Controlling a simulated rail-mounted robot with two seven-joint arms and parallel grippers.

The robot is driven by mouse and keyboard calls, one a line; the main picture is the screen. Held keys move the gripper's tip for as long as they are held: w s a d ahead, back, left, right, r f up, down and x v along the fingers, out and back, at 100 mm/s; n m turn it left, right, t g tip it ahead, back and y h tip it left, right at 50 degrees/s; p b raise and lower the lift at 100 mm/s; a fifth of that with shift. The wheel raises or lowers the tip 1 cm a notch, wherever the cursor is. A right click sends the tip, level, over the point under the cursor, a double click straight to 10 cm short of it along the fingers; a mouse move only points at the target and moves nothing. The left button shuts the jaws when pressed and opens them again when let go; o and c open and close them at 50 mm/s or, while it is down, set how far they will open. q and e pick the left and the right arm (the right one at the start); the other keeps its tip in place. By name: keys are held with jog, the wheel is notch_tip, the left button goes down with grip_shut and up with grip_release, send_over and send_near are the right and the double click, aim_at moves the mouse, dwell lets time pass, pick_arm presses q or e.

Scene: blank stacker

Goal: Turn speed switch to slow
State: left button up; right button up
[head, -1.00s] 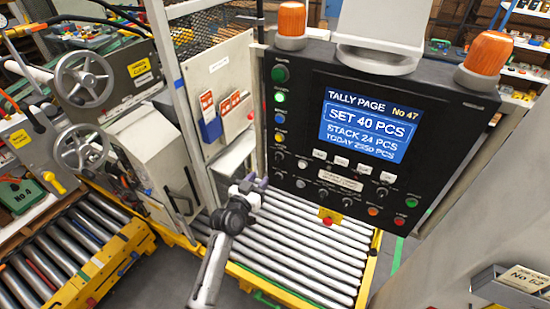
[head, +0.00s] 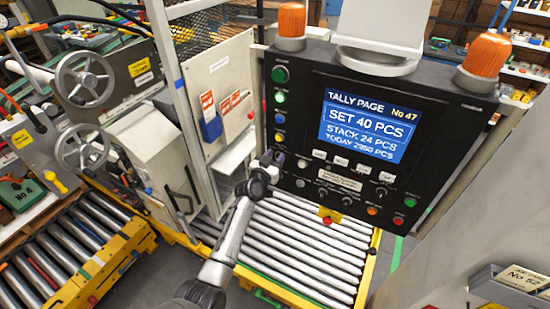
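The black control panel (head: 305,80) fills the upper right of the head view, with a lit blue screen (head: 362,127). Several small dark knobs sit along its lower part, among them one knob (head: 323,191) and another (head: 382,192). Their labels are too small to read, so I cannot tell which is the speed switch or its setting. My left gripper (head: 272,158) is at the panel's lower left edge, beside the left column of buttons. Whether it touches the panel is unclear, and its finger gap does not show clearly. My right gripper is not in view.
A roller conveyor (head: 300,245) with yellow side rails runs below the panel. Orange beacons (head: 291,20) top the panel. A card box (head: 520,280) is at lower right.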

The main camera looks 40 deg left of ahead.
pick_arm(q)
jog(key=shift+c, duration=0.3)
grip_shut()
jog(key=shift+n, duration=0.3)
jog(key=n, duration=0.5)
jog(key=shift+s+a+f, duration=0.1)
jog(key=shift+a, duration=0.3)
jog(key=shift+a+f+n, duration=0.15)
jog(key=shift+n, duration=1.55)
jog(key=shift+o, duration=0.3)
grip_release()
